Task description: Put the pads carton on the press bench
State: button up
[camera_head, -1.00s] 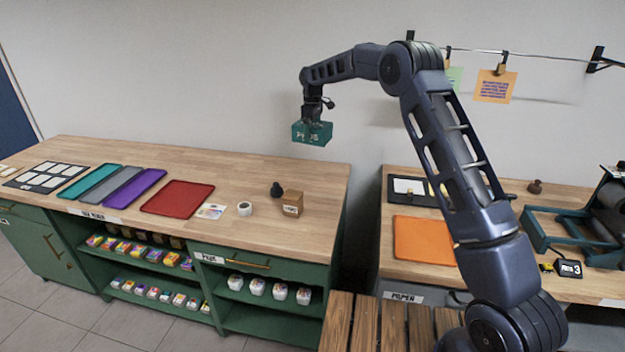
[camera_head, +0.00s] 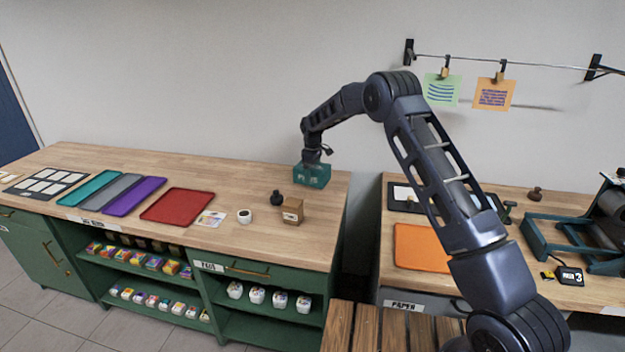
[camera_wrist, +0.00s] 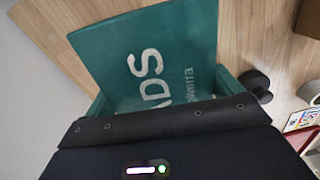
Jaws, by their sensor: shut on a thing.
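The pads carton (camera_head: 313,177) is a teal box with pale lettering. It is at the back right end of the long left bench (camera_head: 150,160), at or just above its top; I cannot tell if it touches. My gripper (camera_head: 312,160) is shut on the carton from above. In the wrist view the carton (camera_wrist: 150,55) fills the middle, with its "ADS" lettering showing over the wood and my dark gripper (camera_wrist: 165,118) across its near side. The right bench (camera_head: 490,285) carries a roller press (camera_head: 590,230).
A red tray (camera_head: 177,206) lies further left. An orange tray (camera_head: 420,247) lies on the right bench. A gap separates the benches.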

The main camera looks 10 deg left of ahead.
jog(key=shift+f, duration=1.7)
jog(key=shift+f, duration=0.15)
jog(key=o, duration=0.8)
jog(key=shift+f, duration=0.1)
jog(key=shift+o, duration=0.2)
